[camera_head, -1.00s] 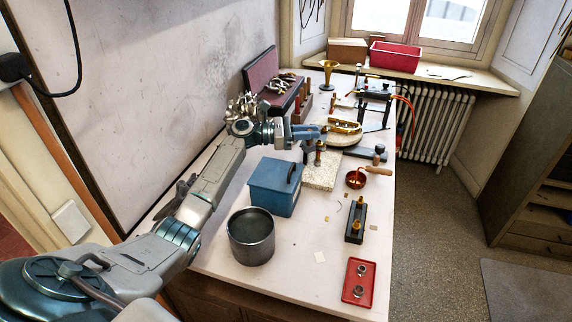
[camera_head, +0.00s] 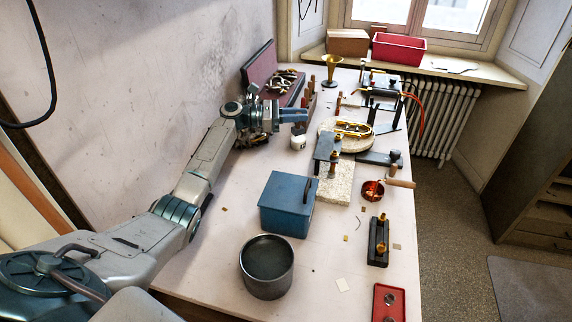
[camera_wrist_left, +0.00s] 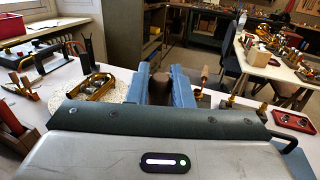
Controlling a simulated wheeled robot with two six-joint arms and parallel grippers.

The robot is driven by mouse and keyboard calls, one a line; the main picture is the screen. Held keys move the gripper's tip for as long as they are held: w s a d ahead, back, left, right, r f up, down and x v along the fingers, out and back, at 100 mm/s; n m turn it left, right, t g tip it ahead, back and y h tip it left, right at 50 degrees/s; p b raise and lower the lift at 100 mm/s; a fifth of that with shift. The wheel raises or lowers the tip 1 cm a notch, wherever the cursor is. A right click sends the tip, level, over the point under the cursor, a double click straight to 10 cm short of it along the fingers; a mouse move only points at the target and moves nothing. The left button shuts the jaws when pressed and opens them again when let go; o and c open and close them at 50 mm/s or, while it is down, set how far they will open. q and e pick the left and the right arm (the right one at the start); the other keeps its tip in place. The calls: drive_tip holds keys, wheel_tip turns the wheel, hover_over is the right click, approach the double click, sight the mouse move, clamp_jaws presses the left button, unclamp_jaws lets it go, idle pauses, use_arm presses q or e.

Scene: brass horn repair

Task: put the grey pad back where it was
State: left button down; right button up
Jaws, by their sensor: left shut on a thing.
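My left gripper (camera_head: 301,116) is over the back part of the table, left of the round speckled board. In the left wrist view its blue fingers (camera_wrist_left: 169,88) are shut on a brown, rounded thing (camera_wrist_left: 159,84). A small pale round piece (camera_head: 297,143) shows just below the fingers in the head view; I cannot tell whether it belongs to the held thing or stands on the table. I cannot tell for sure which thing is the grey pad. A speckled grey-beige slab (camera_head: 337,190) lies on the table with a brass-topped post on it. My right gripper is not in view.
A blue box (camera_head: 287,205) and a grey pot (camera_head: 266,268) stand nearer me. A copper pan (camera_head: 372,190), a dark block with brass fittings (camera_head: 378,240) and a red tray (camera_head: 389,303) lie along the right edge. The round board (camera_head: 333,133) carries brass tubing.

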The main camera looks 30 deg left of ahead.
use_arm(q)
drive_tip(key=f, duration=1.5)
drive_tip(key=shift+w+a, duration=0.2)
drive_tip(key=shift+a, duration=0.15)
wheel_tip(320, 180, down, 2)
drive_tip(key=shift+f+b, duration=0.1)
drive_tip(key=shift+b, duration=0.45)
drive_tip(key=shift+f, duration=0.4)
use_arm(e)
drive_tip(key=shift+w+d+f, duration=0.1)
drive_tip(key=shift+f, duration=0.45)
use_arm(q)
drive_tip(key=shift+r, duration=0.1)
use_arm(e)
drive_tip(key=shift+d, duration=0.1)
